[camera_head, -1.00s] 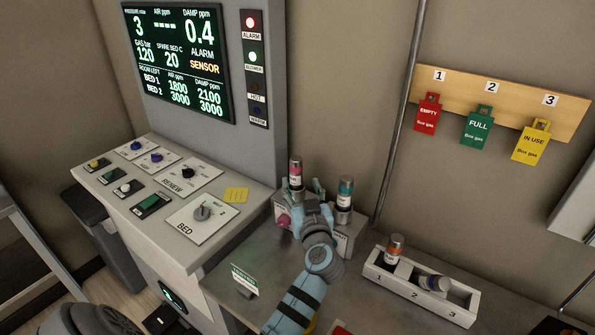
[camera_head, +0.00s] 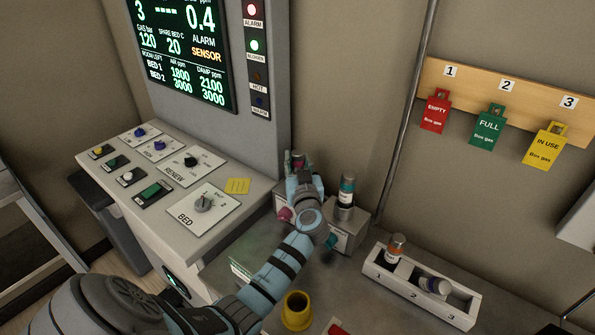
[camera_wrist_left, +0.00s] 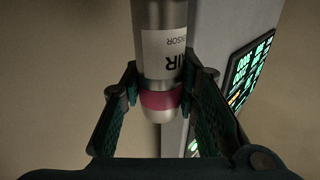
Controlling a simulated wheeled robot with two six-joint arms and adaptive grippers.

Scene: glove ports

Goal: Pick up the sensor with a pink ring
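The sensor with the pink ring fills the upper middle of the left wrist view (camera_wrist_left: 162,60); it is a silver cylinder with a white AIR label and a pink band near its rounded end. My left gripper (camera_wrist_left: 160,85) has one dark green finger against each side of it near the ring, with no clear gap. In the head view my left gripper (camera_head: 302,165) is at the back of the bench, mostly hiding this sensor. A teal-ringed sensor (camera_head: 346,190) stands upright just right of it on a grey block (camera_head: 347,233). My right gripper is not in view.
A white numbered rack (camera_head: 420,298) at right holds an orange-banded sensor (camera_head: 395,248) upright and a purple-banded one (camera_head: 434,285) lying tilted. A yellow cup (camera_head: 297,310) stands in front. The control console (camera_head: 165,180) is left; a vertical pole (camera_head: 408,120) is behind.

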